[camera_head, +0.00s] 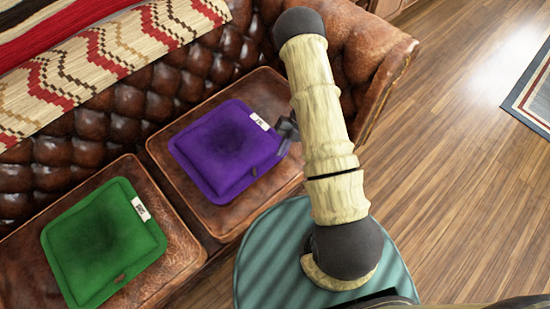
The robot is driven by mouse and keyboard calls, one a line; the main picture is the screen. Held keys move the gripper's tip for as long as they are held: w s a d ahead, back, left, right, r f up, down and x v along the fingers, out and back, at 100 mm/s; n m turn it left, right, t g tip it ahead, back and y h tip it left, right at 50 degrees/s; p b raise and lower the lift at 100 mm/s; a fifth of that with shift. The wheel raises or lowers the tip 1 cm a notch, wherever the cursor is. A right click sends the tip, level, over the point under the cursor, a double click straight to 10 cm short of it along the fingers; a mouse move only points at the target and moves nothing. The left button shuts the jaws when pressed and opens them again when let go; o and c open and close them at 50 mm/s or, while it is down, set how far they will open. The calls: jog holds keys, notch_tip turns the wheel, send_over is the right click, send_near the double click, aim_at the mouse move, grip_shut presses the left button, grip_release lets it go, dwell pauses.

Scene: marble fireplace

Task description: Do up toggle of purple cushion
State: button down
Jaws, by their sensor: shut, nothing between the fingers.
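The purple cushion (213,157) lies flat on the right-hand brown leather seat of the sofa. It has a white label (259,121) at its upper right edge. A small dark piece (254,171) shows on its lower right edge and looks like the toggle; it is too small to tell whether it is fastened. My gripper (284,129) is shut and empty. It is at the right edge of the purple cushion, close to the label and up and to the right of the dark piece. My arm partly hides it, and I cannot tell whether it touches the cushion.
A green cushion (102,244) with a white label and a small brown piece lies on the left seat. The tufted sofa back (85,125) carries a patterned throw (110,55). The sofa's armrest (383,60) rises behind my arm. Wooden floor (450,170) lies clear to the right.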

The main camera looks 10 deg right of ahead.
jog(key=v, duration=0.3)
